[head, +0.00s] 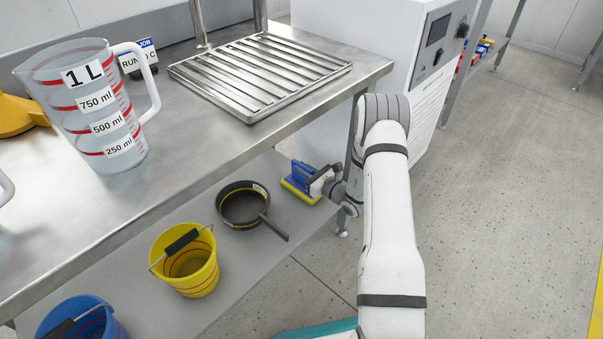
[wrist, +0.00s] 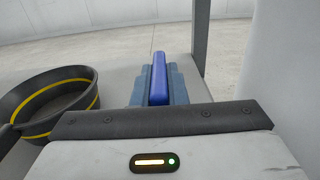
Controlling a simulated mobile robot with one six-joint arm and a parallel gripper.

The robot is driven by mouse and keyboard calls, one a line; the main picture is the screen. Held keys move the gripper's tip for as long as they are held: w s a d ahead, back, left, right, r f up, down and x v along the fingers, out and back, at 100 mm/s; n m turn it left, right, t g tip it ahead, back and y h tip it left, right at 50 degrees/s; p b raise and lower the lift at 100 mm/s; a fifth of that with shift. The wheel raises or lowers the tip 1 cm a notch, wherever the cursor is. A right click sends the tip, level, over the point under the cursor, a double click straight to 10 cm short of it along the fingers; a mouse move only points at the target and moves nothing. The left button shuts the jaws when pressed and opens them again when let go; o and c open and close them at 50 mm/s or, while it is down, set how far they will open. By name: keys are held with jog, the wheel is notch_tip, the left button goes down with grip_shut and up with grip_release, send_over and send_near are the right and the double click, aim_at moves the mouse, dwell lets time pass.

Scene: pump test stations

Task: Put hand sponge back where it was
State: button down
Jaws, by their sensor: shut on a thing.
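The hand sponge (head: 298,174) has a blue top and a yellow underside. It is at the right end of the lower shelf (head: 262,250), under the bench, to the right of the black pan. My gripper (head: 318,182) reaches in from the right, low under the bench, and is shut on the sponge. The sponge's yellow underside is level or nearly so; I cannot tell if it touches the shelf. In the wrist view the blue sponge (wrist: 158,78) stands straight ahead of my gripper's dark edge, which hides its near part.
The black pan (head: 243,205), with a yellow stripe, is close left of the sponge, its handle pointing right. A yellow bucket (head: 190,265) and blue bucket (head: 85,322) stand further left. A bench leg is close by the gripper. The measuring jug (head: 95,105) and rack (head: 262,75) are on the bench.

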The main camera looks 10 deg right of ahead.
jog(key=shift+r, duration=0.15)
jog(key=c, duration=1.9)
grip_release()
jog(key=shift+f, duration=0.2)
jog(key=o, duration=0.4)
jog(key=shift+o, duration=0.2)
jog(key=shift+r, duration=0.1)
